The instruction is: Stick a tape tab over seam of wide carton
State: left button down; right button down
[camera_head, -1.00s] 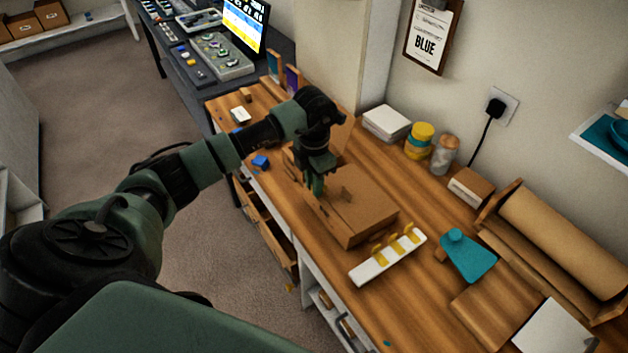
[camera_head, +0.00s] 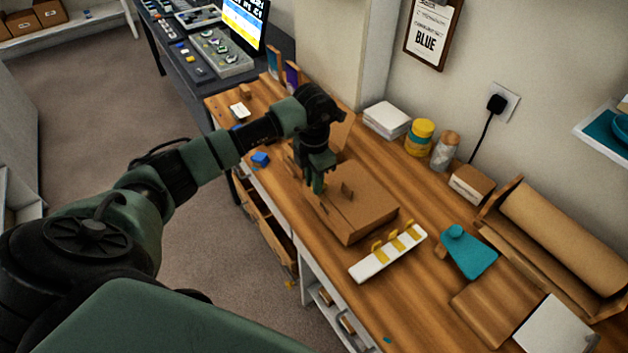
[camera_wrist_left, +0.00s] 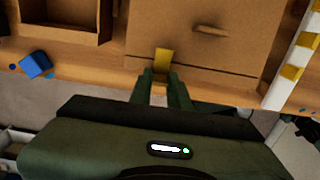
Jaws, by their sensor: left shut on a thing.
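The wide brown carton (camera_head: 365,212) lies on the wooden bench with its top closed, and a small raised tab stands on the lid. In the left wrist view the carton's lid (camera_wrist_left: 210,40) fills the upper middle, with a seam line near its close edge. My left gripper (camera_head: 318,186) points down at the carton's near-left edge. In the left wrist view its fingers (camera_wrist_left: 161,78) are shut on a yellow tape tab (camera_wrist_left: 164,60). The tab reaches over the carton's edge at the seam; whether it touches the carton I cannot tell. My right gripper is not in view.
A white strip (camera_head: 366,269) with several yellow tabs lies in front of the carton. An open brown box (camera_wrist_left: 62,18) is beside it. A teal tool (camera_head: 470,256), a paper roll (camera_head: 560,240) and yellow jar (camera_head: 420,138) stand to the right. A blue block (camera_head: 260,159) is at left.

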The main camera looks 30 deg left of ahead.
pick_arm(q)
jog(key=shift+f, duration=0.25)
dwell(0.6)
jog(key=c, duration=1.3)
grip_release()
jog(key=shift+o, duration=0.2)
jog(key=shift+r+p, duration=2.3)
jog(key=shift+r, duration=1.7)
